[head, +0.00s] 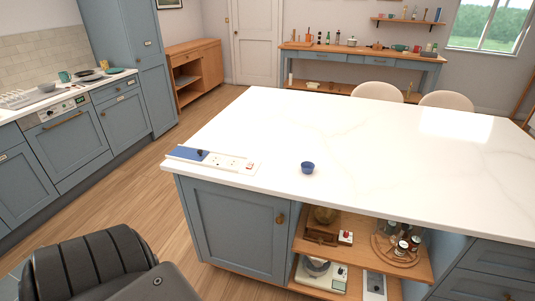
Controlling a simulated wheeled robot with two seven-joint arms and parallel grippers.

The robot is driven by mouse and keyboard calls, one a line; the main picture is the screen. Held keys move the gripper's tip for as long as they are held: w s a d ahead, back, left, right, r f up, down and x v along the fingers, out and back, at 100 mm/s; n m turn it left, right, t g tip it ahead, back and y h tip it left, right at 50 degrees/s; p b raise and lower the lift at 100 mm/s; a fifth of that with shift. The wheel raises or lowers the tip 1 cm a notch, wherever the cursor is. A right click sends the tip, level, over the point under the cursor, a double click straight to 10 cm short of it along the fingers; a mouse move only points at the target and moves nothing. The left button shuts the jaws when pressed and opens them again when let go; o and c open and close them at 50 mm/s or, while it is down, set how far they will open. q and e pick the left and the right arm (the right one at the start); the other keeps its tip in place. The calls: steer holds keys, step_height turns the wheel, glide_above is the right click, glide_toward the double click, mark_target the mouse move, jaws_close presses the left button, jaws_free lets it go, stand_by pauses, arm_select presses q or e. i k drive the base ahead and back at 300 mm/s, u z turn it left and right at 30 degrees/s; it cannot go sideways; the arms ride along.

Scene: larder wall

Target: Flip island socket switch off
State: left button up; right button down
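The island socket (225,162) is a white strip set on the near left corner of the island's white worktop. It has outlets in its middle and a small red switch (249,167) at its right end. Whether the switch is on or off is too small to tell. Neither of my grippers is in view.
A small blue bowl (308,168) stands on the worktop right of the socket. The rest of the island worktop (400,140) is clear. Below, open wooden shelves (345,246) hold jars and small appliances. Two pale chairs (377,91) stand behind the island.

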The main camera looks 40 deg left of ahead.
mark_target(250, 165)
steer(key=u, duration=0.35)
steer(key=i, duration=0.75)
steer(key=u, duration=0.7)
